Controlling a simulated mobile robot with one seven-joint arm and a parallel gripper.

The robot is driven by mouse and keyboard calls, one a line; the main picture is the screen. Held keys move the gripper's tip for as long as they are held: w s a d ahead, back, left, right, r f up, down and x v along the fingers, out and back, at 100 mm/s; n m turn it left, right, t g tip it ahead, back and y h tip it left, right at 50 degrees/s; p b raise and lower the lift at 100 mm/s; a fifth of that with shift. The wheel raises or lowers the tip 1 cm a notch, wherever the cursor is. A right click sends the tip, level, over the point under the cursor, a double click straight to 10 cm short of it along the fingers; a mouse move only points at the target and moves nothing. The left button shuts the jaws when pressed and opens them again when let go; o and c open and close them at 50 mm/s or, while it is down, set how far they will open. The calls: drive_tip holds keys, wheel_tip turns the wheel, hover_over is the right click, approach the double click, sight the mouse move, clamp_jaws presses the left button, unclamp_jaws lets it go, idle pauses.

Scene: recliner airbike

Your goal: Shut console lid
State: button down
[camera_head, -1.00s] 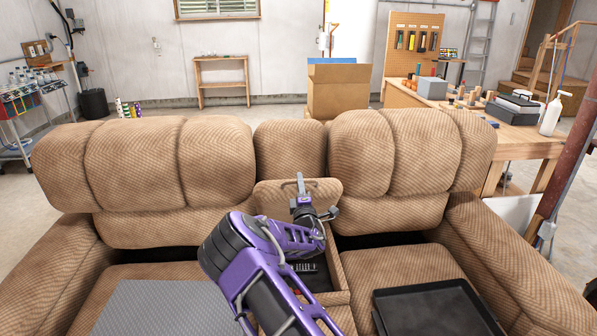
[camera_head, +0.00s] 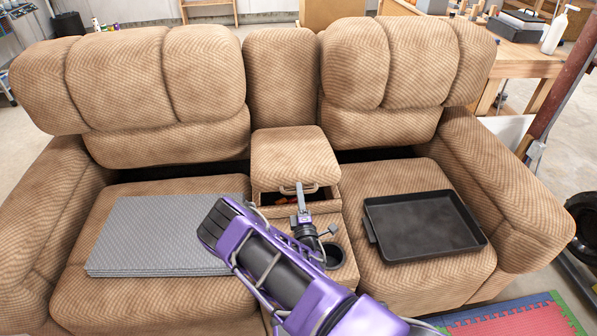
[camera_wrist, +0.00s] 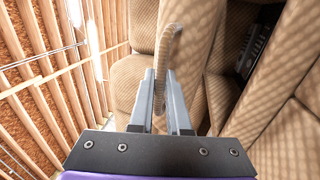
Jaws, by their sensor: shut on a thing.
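The console lid (camera_head: 295,155) is tan ribbed fabric and sits between the two recliner seats. It is tilted down over the compartment, with a dark gap left under its front edge. Red items (camera_head: 288,199) show inside the gap. A tan loop handle (camera_head: 288,190) is on the lid's front edge. My gripper (camera_head: 300,186) reaches it from the front and is shut on the handle. In the wrist view, the handle (camera_wrist: 172,42) passes between the fingers of my gripper (camera_wrist: 162,75). Part of the compartment is hidden behind my gripper.
A black tray (camera_head: 425,228) lies on the right seat. A grey folded mat (camera_head: 160,240) lies on the left seat. An empty cup holder (camera_head: 334,255) is in the console front, close to my wrist. Coloured floor mats (camera_head: 520,318) lie at the front right.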

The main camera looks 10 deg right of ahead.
drive_tip(key=shift+s+f, duration=0.15)
drive_tip(key=shift+f, duration=1.05)
drive_tip(key=shift+a, duration=0.1)
drive_tip(key=c, duration=1.2)
unclamp_jaws()
drive_tip(key=shift+o, duration=0.2)
drive_tip(key=v, duration=1.7)
drive_tip(key=shift+s, duration=0.25)
drive_tip(key=shift+c, duration=0.4)
